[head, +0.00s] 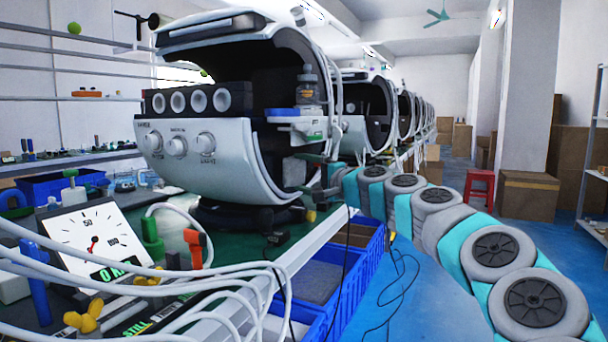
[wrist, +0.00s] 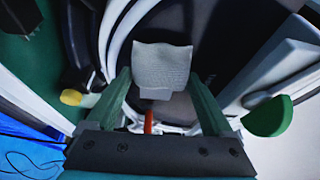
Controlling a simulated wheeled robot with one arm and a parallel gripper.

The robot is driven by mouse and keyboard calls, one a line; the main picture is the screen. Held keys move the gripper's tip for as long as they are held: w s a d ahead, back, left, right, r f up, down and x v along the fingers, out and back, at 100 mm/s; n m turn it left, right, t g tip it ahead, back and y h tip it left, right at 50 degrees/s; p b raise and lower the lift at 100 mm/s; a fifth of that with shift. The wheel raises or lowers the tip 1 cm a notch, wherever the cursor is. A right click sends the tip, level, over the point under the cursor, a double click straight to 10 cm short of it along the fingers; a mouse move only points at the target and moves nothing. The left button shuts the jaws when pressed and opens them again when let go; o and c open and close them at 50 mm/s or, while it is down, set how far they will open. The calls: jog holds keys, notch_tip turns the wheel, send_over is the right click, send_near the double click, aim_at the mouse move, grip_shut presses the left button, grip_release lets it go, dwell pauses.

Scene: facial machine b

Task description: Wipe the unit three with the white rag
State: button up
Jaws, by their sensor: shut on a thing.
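The white rag (wrist: 162,66) shows in the wrist view as a light grey-white, finely patterned piece between my green fingertips. My gripper (wrist: 157,80) is shut on it. In the head view my gripper (head: 316,160) reaches from the right into the open side of the nearest white machine (head: 212,168). A pale patch there, likely the rag (head: 295,171), shows against the dark interior. In the wrist view the rag is in front of a dark surface; I cannot tell whether it touches. No number marks which machine is unit three.
More machines (head: 365,110) stand in a row behind. A gauge board (head: 95,240), white hoses and tools crowd the green bench at left. Blue crates (head: 355,262) sit below its edge. A red stool (head: 480,186) and cardboard boxes (head: 528,195) stand at right.

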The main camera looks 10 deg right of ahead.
jog(key=w+d, duration=0.2)
jog(key=w, duration=0.1)
jog(key=shift+w+d+p, duration=0.1)
jog(key=shift+p, duration=0.25)
jog(key=shift+s+a+b, duration=0.5)
jog(key=shift+s+a, duration=0.85)
jog(key=shift+s, duration=0.25)
